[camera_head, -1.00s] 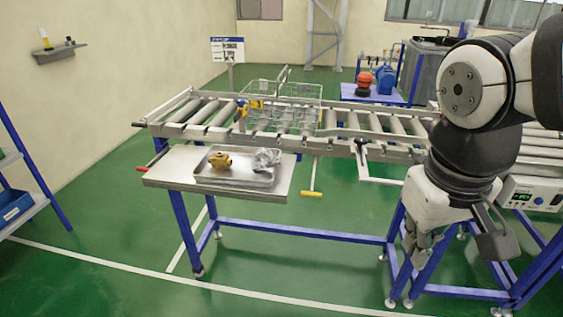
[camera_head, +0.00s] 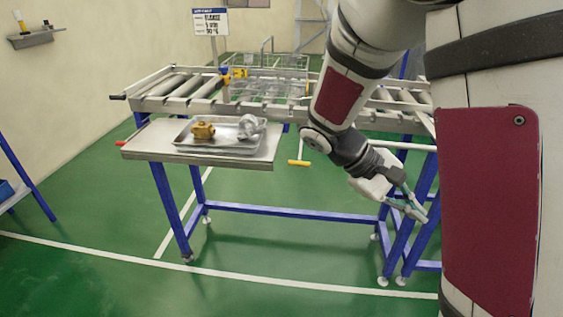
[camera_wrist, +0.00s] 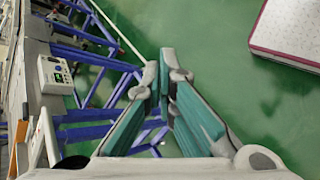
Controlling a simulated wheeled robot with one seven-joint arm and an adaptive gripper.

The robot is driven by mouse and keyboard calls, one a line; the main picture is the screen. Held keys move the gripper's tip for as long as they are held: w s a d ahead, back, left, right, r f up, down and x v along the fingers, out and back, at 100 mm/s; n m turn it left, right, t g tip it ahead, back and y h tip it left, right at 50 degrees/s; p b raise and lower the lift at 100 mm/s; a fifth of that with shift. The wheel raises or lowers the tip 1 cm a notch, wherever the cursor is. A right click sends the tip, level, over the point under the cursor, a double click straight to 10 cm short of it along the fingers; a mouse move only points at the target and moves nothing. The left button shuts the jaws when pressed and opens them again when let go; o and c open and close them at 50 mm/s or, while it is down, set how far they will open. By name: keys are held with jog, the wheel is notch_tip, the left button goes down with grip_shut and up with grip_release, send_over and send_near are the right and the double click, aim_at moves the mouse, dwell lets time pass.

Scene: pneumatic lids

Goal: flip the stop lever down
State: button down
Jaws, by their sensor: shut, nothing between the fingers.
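My gripper (camera_head: 416,209) hangs low in front of the conveyor frame's right legs, apart from the conveyor. In the wrist view its two fingers (camera_wrist: 161,76) are together at the tips with nothing between them, above the green floor. I cannot tell for certain which part is the stop lever. A yellow and blue fitting (camera_head: 233,73) sits on the roller conveyor (camera_head: 150,104) beside the wire basket (camera_head: 288,75). A yellow T-handle (camera_head: 298,163) hangs below the conveyor, and a red-tipped handle (camera_head: 121,143) sticks out left of the side table. My arm hides part of the conveyor's right side.
A steel side table (camera_head: 140,146) carries a tray (camera_head: 185,139) with a brass fitting (camera_head: 203,130) and a grey part (camera_head: 248,127). A control box (camera_wrist: 55,75) stands on the conveyor side in the wrist view. The floor in front is clear.

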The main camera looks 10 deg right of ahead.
jog(key=w+f+n+t+h+b, duration=0.4)
jog(key=w+f+h, duration=0.25)
jog(key=w, duration=0.35)
jog(key=w+f+n+t+h+b, duration=0.35)
jog(key=w+f+h, duration=0.3)
jog(key=w, duration=0.35)
jog(key=w+a+f+n+t+y+b, duration=0.3)
jog(key=w+a+f+n+t+y, duration=0.2)
jog(key=a+n+t, duration=0.3)
jog(key=w+a+f+n+t+y+b, duration=0.3)
jog(key=w+a+f+n+t+y, duration=0.2)
jog(key=n+t, duration=0.8)
jog(key=a+f+t+y, duration=0.1)
jog(key=a+f+y, duration=0.2)
jog(key=shift+w+f+t+y, duration=0.2)
jog(key=shift+t+y, duration=0.1)
jog(key=shift+t, duration=0.05)
jog(key=w+d+r+b, duration=0.1)
jog(key=w+r, duration=0.1)
jog(key=r, duration=0.3)
jog(key=w+r+b, duration=0.2)
jog(key=r, duration=0.3)
jog(key=shift+w+d+r, duration=0.3)
jog(key=shift+d, duration=0.05)
